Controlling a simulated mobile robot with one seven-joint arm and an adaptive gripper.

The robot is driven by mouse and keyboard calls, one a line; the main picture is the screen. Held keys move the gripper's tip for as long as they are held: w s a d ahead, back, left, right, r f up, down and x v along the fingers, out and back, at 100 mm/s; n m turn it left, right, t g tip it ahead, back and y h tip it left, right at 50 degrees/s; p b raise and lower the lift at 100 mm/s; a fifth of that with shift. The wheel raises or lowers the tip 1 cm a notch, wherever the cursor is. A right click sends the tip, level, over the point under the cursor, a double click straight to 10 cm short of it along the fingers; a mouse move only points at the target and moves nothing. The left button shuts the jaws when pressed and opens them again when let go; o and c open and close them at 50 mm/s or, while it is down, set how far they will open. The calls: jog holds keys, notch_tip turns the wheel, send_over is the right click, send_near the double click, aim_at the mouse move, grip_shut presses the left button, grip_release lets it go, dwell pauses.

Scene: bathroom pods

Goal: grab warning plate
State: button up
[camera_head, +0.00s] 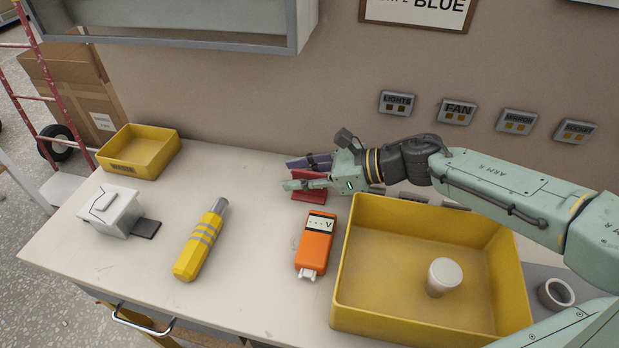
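A small red plate-like object (308,196), which I take to be the warning plate, is on the white counter near the wall. No lettering on it can be read. My gripper (302,174) reaches in from the right, with its two fingers spread apart over the red object. One finger crosses in front of it and hides part of it. Red shows between the fingers and below the nearer one. I cannot tell whether the fingers touch it.
An orange meter (315,246) and a yellow flashlight-like tool (201,243) lie in front. A large yellow bin (430,318) holding a white cup (444,277) stands right. A small yellow tray (139,152) and white box (110,211) are left.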

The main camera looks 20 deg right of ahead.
jog(key=shift+w+a+f, duration=0.3)
jog(key=shift+w+a, duration=0.1)
jog(key=shift+c, duration=0.4)
grip_shut()
